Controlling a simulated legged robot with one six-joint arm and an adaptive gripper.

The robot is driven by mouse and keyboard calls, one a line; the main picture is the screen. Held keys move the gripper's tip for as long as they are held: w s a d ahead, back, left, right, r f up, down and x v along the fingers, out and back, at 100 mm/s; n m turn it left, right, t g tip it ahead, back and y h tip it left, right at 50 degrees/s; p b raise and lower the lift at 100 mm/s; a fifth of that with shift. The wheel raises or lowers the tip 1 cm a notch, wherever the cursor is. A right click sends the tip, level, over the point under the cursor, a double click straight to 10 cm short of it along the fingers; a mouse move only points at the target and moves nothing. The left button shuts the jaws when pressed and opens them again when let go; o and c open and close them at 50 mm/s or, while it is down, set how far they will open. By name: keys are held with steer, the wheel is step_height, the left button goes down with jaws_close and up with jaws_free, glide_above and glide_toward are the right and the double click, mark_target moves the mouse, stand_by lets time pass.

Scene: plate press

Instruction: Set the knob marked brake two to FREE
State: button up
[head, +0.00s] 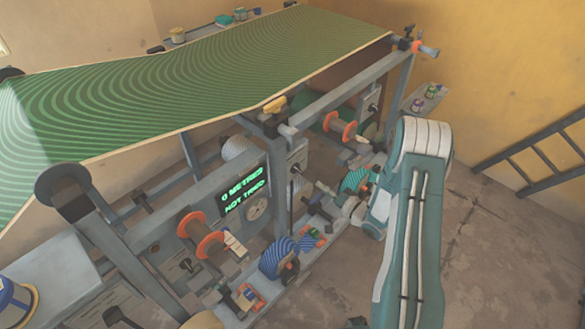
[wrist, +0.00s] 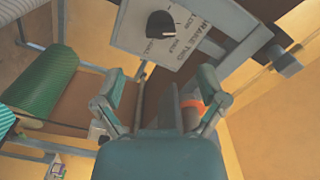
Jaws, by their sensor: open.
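In the wrist view a black round knob (wrist: 160,23) sits on a pale panel (wrist: 190,38) at the top. The panel's tilted lettering appears to read BRAKE TWO, with small words such as LOW, HALF and FULL around the knob. The knob's exact setting is too small to tell. My gripper (wrist: 161,75) is open and empty, its two fingers apart below the knob in the picture and not touching it. In the head view my arm hides the gripper's fingers.
Green patterned material (head: 200,75) stretches over the press frame. A lit display (head: 243,197) reads 0 METRES, NOT TRIED. Orange-flanged spools (head: 203,236) and frame bars crowd the press. In the wrist view an orange part (wrist: 192,106) lies near the right finger. Open floor (head: 490,250) lies right.

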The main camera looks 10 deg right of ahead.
mark_target(302, 173)
steer(key=x, duration=1)
steer(key=shift+a, duration=0.15)
steer(key=shift+d, duration=0.4)
steer(key=c, duration=0.9)
steer(key=shift+a, duration=0.1)
steer(key=shift+c, duration=1.3)
steer(key=shift+a, duration=0.1)
